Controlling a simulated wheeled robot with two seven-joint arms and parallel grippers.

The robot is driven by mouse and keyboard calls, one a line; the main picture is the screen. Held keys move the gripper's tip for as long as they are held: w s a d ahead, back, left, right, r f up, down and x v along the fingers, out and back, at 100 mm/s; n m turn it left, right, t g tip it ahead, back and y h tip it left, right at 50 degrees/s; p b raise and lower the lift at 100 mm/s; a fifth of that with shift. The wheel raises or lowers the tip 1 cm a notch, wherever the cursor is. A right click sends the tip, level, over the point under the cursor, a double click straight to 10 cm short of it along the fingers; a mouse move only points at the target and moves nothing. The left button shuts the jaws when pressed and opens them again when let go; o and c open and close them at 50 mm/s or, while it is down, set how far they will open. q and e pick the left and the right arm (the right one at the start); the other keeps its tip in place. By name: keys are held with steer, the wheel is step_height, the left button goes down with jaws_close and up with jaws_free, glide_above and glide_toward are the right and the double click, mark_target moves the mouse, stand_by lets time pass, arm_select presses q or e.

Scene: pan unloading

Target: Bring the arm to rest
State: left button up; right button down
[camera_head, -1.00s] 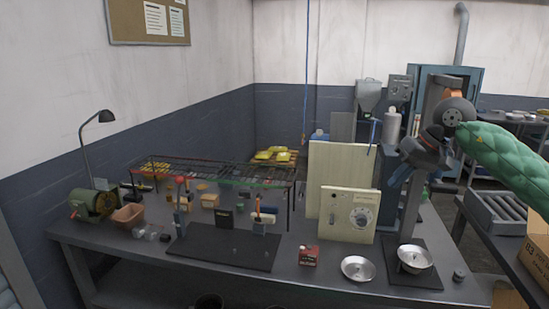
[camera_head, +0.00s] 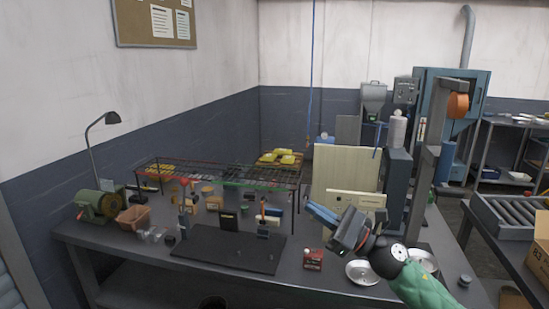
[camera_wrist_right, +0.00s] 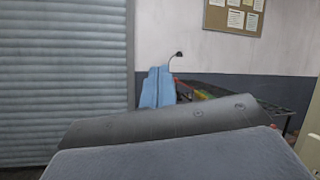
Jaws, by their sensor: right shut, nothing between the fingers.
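My right gripper (camera_head: 322,215), with blue fingers and a dark body on a green padded arm, hangs over the right front part of the bench. It is shut and empty, its fingers pointing up and left, in front of the cream panel box (camera_head: 355,198). In the right wrist view its blue fingers (camera_wrist_right: 157,88) are together. One shiny metal pan (camera_head: 362,273) lies on the bench just below the gripper. A second pan (camera_head: 424,258) is partly hidden behind my right arm. My left gripper is not in view.
A red can (camera_head: 313,259) stands left of the first pan. A dark mat (camera_head: 225,253), a wire rack (camera_head: 222,172) and several small items fill the left of the bench. A grey upright post (camera_head: 428,155) rises at right. A roller conveyor (camera_head: 505,215) stands further right.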

steer(key=s+d+f+n+t+h, duration=0.2)
steer(key=d+f+n+h, duration=0.2)
steer(key=f+n+h, duration=0.45)
steer(key=s+d+f+n+t+h, duration=0.2)
steer(key=d+f+n+h, duration=0.25)
steer(key=f+n, duration=0.7)
steer(key=s+d+f+n+t+h, duration=0.25)
steer(key=f+n+h, duration=0.45)
steer(key=n, duration=0.7)
steer(key=s+f+m+g, duration=0.6)
steer(key=s+f, duration=0.3)
steer(key=s, duration=0.5)
steer(key=s+f+m+g, duration=0.65)
steer(key=s+f, duration=0.25)
steer(key=s, duration=0.4)
steer(key=s+a+f+g, duration=0.1)
steer(key=a+f, duration=0.1)
steer(key=f, duration=0.9)
steer(key=s+a+f+g, duration=0.1)
steer(key=a+f, duration=0.1)
steer(key=f, duration=1)
steer(key=shift+a+f, duration=0.25)
steer(key=shift+a, duration=0.15)
